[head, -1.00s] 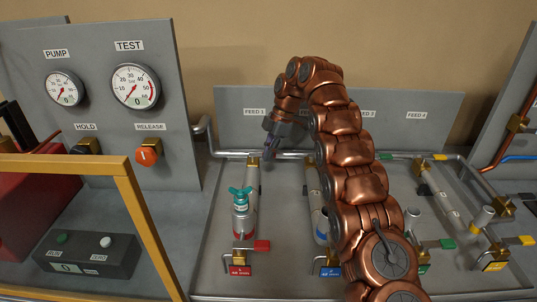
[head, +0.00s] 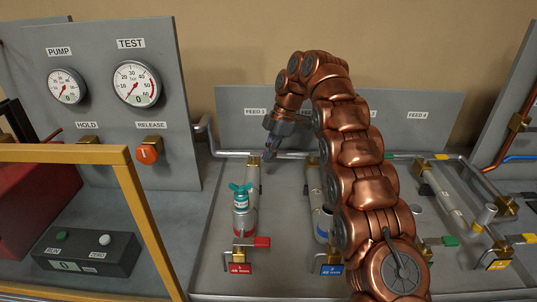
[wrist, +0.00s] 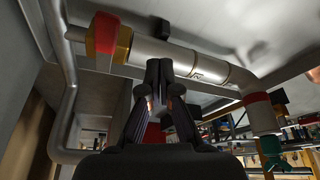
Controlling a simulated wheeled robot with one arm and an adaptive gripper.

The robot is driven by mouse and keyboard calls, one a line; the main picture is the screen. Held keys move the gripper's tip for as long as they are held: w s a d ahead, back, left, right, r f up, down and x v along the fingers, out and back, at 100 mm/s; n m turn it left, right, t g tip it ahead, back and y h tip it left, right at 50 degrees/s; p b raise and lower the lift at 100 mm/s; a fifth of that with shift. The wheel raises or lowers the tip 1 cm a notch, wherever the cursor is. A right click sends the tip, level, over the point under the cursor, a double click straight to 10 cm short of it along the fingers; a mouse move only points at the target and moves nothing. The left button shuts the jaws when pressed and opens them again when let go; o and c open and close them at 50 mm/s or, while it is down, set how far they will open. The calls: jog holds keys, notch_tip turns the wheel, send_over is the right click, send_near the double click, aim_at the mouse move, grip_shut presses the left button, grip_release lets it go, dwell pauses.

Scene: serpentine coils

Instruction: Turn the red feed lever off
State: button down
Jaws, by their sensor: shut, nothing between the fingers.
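A red lever (wrist: 105,33) sits on a brass valve (wrist: 123,44) at the upper left of the wrist view, at one end of a grey pipe. In the head view that brass valve (head: 253,161) is below the FEED 1 label, and its red lever is hard to make out there. My gripper (head: 268,156) is beside this valve, to its right, pointing down. In the wrist view my gripper (wrist: 160,66) has its fingertips together, by the grey pipe (wrist: 185,58) and apart from the red lever. Nothing shows between the fingers.
A teal-topped fitting with a red band (head: 240,212) stands on the same line. My arm hides much of the middle lines. The pump and test gauge panel (head: 105,100) and a yellow frame (head: 148,220) are left.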

jog(key=shift+w+r+p, duration=1.3)
jog(key=shift+r+p, duration=2.55)
jog(key=shift+p, duration=1.9)
jog(key=s+d+r+m, duration=0.5)
jog(key=s+r+m, duration=0.2)
jog(key=s, duration=0.2)
jog(key=s+d+f+m+h, duration=0.1)
jog(key=s+d+m, duration=0.3)
jog(key=s, duration=1)
jog(key=s+d+f+m+h, duration=0.1)
jog(key=s+d+f+m, duration=0.2)
jog(key=s, duration=1.1)
jog(key=s+d+f+m+h, duration=0.1)
jog(key=s+d+m, duration=0.3)
jog(key=s+m, duration=0.4)
jog(key=s, duration=0.6)
jog(key=shift+s+d+f, duration=0.2)
jog(key=shift+d+f, duration=0.2)
jog(key=c, duration=1.9)
grip_release()
